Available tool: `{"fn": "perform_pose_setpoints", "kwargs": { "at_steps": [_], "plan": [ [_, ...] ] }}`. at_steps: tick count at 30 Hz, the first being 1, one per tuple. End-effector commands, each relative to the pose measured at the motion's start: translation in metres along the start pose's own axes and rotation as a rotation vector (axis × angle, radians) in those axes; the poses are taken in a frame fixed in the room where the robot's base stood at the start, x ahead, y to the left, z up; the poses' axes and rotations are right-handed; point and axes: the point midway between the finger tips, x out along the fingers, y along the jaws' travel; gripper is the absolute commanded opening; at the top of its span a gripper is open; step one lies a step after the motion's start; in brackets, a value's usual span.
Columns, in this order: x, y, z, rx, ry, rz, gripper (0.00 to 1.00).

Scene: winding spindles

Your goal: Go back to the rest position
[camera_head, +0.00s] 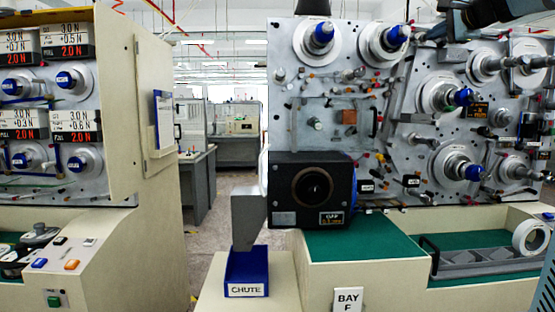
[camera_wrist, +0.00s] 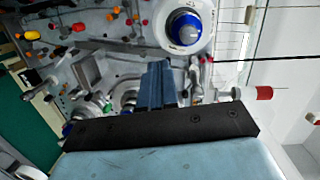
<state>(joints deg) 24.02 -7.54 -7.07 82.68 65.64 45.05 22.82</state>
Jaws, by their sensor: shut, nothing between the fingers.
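My gripper (camera_wrist: 158,75) is shut and empty. In the wrist view its two blue fingers lie together in front of the spindle panel. A blue-capped spindle with a white flange (camera_wrist: 187,27) is just beyond and to the right of the fingertips. In the head view, part of my dark arm reaches in at the top right, in front of the upper part of the machine panel (camera_head: 340,105). I cannot make out the fingers clearly there.
The panel carries several projecting spindles (camera_head: 462,165), rollers and knobs. Below it are a green worktop (camera_head: 350,245), a grey rack (camera_head: 480,262) and a white ring (camera_head: 530,238). A blue chute bin (camera_head: 247,272) stands at front centre. An aisle (camera_head: 212,215) opens left of the machine.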

Motion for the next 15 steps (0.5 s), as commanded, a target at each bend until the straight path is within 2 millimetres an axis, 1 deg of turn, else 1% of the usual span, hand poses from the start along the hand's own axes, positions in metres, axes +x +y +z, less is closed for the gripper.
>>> {"fn": "perform_pose_setpoints", "kwargs": {
  "at_steps": [1, 5, 8, 11, 14, 15],
  "plan": [
    [-0.003, 0.007, 0.010, -0.020, -0.009, 0.019, 0.00],
    [-0.007, 0.031, 0.033, -0.077, -0.036, 0.080, 0.00],
    [-0.011, 0.054, 0.054, -0.130, -0.063, 0.134, 0.00],
    [-0.019, 0.082, 0.080, -0.199, -0.099, 0.199, 0.00],
    [-0.033, 0.122, 0.112, -0.295, -0.150, 0.283, 0.00],
    [-0.040, 0.141, 0.126, -0.342, -0.176, 0.321, 0.00]
  ]
}}
